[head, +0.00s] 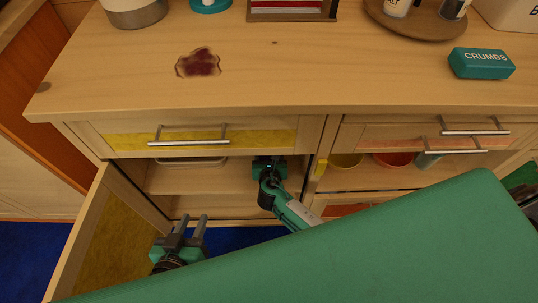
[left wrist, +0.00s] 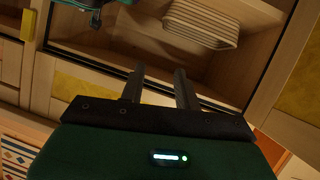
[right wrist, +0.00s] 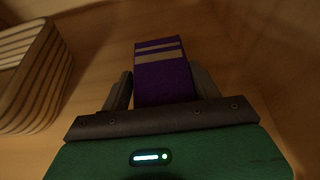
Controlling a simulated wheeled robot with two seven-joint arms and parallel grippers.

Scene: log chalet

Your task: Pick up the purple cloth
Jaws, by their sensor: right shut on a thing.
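The purple cloth (right wrist: 163,78) shows in the right wrist view as a folded purple piece with pale tan stripes. It lies between the fingers of my right gripper (right wrist: 161,90), which is shut on it inside the cabinet. In the head view my right gripper (head: 269,165) reaches into the open cabinet, and the cloth is hidden there. My left gripper (head: 190,228) is open and empty in front of the cabinet, beside the open door. Its spread fingers (left wrist: 159,85) also show in the left wrist view.
A striped basket (right wrist: 32,78) stands left of the cloth in the right wrist view. The cabinet door (head: 112,235) stands open at the left. Above are the yellow-fronted drawer (head: 245,136) and the wooden countertop (head: 300,75), with a red stain (head: 199,63) and a CRUMBS box (head: 481,64).

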